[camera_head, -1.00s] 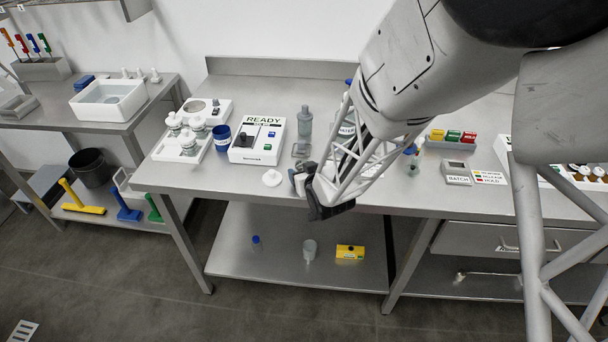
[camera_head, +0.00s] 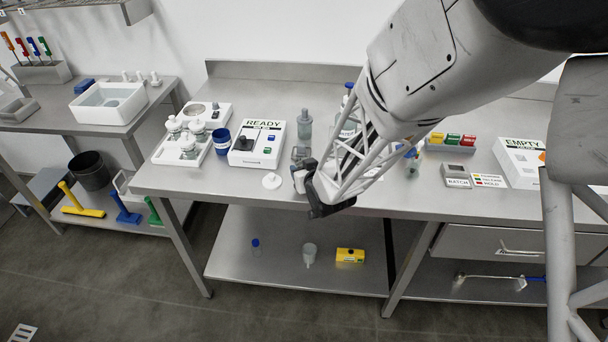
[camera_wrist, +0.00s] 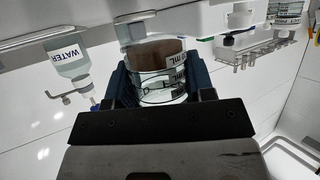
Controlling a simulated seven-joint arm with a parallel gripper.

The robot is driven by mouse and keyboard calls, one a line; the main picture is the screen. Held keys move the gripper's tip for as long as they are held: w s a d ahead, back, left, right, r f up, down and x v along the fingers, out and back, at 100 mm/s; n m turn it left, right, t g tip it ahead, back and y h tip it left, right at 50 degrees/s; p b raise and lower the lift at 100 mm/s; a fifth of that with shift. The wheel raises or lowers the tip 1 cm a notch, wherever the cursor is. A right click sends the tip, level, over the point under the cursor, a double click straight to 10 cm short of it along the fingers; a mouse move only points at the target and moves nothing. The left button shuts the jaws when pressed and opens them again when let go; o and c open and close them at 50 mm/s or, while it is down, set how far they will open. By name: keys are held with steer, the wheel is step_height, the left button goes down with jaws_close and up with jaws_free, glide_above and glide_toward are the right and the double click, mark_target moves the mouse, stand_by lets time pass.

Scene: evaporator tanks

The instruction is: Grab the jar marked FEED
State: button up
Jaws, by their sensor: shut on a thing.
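My gripper (camera_wrist: 158,84) is shut on a clear jar (camera_wrist: 160,72) with brownish contents; its dark blue fingers lie on either side of it in the wrist view. The jar shows dark marks and white labels; "mL" is legible, but I cannot read FEED on it. The held jar is mostly hidden there by the fingers. I cannot tell whether the jar is clear of the bench.
Left of my gripper stand the READY unit (camera_head: 243,156), a blue jar (camera_head: 221,140) and a tray (camera_head: 163,153) of white-capped jars. A grey bottle (camera_head: 305,127) is behind. The wrist view shows a WATER bottle (camera_wrist: 72,67).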

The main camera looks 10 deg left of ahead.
steer(key=shift+r, duration=0.8)
steer(key=s+d, duration=0.3)
steer(key=s, duration=0.4)
steer(key=s+d+r, duration=0.1)
steer(key=s+d, duration=0.2)
steer(key=s, duration=0.4)
steer(key=shift+s, duration=0.4)
steer(key=shift+w+r, duration=0.1)
steer(key=shift+w, duration=0.05)
